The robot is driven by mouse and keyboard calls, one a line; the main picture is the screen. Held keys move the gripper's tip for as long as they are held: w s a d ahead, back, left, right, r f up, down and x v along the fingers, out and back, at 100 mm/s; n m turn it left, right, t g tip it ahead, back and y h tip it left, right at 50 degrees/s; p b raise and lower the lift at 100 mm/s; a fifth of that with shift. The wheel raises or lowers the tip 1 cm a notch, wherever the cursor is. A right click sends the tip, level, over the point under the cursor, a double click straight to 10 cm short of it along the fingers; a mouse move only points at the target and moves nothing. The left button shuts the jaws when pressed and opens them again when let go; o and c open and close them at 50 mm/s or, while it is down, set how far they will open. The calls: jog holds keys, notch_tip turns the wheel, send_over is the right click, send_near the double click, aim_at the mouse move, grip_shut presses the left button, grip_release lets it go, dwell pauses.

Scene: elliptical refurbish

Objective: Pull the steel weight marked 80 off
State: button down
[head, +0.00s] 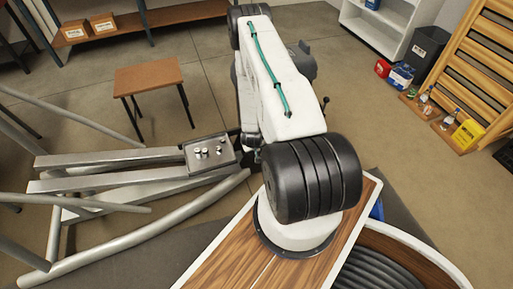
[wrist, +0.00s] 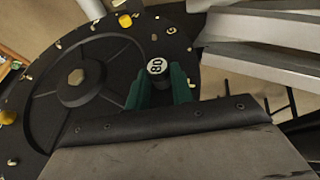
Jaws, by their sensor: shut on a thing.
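The steel weight marked 80 (wrist: 156,67) is a small dark cylinder with a white end face, and its number reads sideways in the wrist view. It shows in front of the edge of a large black wheel (wrist: 48,122). My gripper (wrist: 159,86) has green fingers, one on each side of the weight, and is shut on it. The fingers hide part of its body, and I cannot tell whether it still touches the wheel. The wheel has a brass-coloured hex bolt (wrist: 76,77) in its middle. In the head view my arm hides the gripper and the weight.
Pale metal bars of a machine frame (head: 110,165) reach in from the left, with a small metal block with pegs (head: 208,153) on them. A wooden stool (head: 148,77) stands behind. A dark bin (head: 425,50) and a wooden rack (head: 472,75) stand right.

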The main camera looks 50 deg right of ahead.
dwell(0.4)
jog(key=s+a, duration=0.4)
jog(key=s, duration=0.3)
jog(key=s+a, duration=0.5)
jog(key=s, duration=0.2)
jog(key=shift+s, duration=0.3)
dwell(0.6)
